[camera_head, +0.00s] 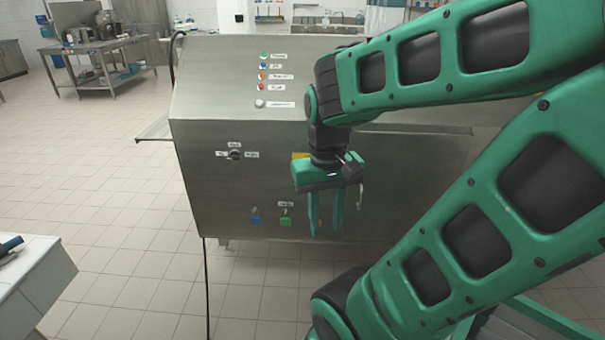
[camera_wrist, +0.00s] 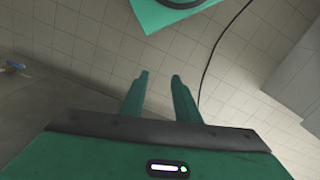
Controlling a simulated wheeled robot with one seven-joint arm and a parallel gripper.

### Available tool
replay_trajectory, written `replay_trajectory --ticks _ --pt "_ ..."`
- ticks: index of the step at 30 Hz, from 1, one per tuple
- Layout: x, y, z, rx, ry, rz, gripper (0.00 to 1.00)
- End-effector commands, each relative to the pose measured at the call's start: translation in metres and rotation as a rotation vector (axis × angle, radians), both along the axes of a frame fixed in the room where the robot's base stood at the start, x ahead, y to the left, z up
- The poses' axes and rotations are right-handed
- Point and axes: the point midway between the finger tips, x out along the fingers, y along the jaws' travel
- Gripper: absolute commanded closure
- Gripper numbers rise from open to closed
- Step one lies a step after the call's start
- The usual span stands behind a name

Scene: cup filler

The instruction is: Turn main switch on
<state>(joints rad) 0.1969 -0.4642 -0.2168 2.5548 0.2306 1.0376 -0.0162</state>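The steel machine (camera_head: 215,190) stands ahead in the head view. A black rotary switch (camera_head: 235,154) with small labels around it is on its front, left of my gripper. A yellow patch (camera_head: 299,156) shows just behind my gripper's body and is mostly hidden. I cannot read the labels, so I cannot tell which of these is the main switch. My gripper (camera_head: 326,231) hangs pointing down in front of the machine's front, right of the rotary switch. Its two fingers are apart with nothing between them, as the wrist view also shows (camera_wrist: 160,76).
Several coloured buttons (camera_head: 263,72) line the upper sloped panel. Blue (camera_head: 256,218) and green (camera_head: 286,220) fittings are low on the front. A black cable (camera_head: 206,285) runs down the machine's left side. A white counter (camera_head: 38,278) stands at left; tiled floor lies between.

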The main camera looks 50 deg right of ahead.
Motion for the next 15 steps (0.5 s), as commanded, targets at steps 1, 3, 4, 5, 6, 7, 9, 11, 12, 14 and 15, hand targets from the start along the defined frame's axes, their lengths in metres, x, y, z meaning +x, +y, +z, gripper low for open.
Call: replay_trajectory --ticks 1,3,4,5,6,7,9,11,12,14,15 --pt "0.008 -0.002 -0.004 -0.016 0.022 -0.002 0.71" --pt "0.018 -0.012 -0.01 -0.047 0.053 -0.013 0.71" --pt "0.023 -0.018 -0.012 -0.065 0.068 -0.018 0.71" --pt "0.029 -0.023 -0.015 -0.083 0.082 -0.023 0.71" --pt "0.035 -0.031 -0.019 -0.11 0.103 -0.029 0.71" --pt "0.041 -0.037 -0.023 -0.131 0.116 -0.031 0.71" --pt "0.053 -0.049 -0.03 -0.184 0.15 -0.039 0.71" --pt "0.063 -0.06 -0.036 -0.231 0.178 -0.041 0.71" --pt "0.07 -0.067 -0.04 -0.263 0.197 -0.042 0.71" --pt "0.08 -0.077 -0.046 -0.315 0.225 -0.041 0.71" --pt "0.087 -0.084 -0.05 -0.351 0.242 -0.039 0.71"
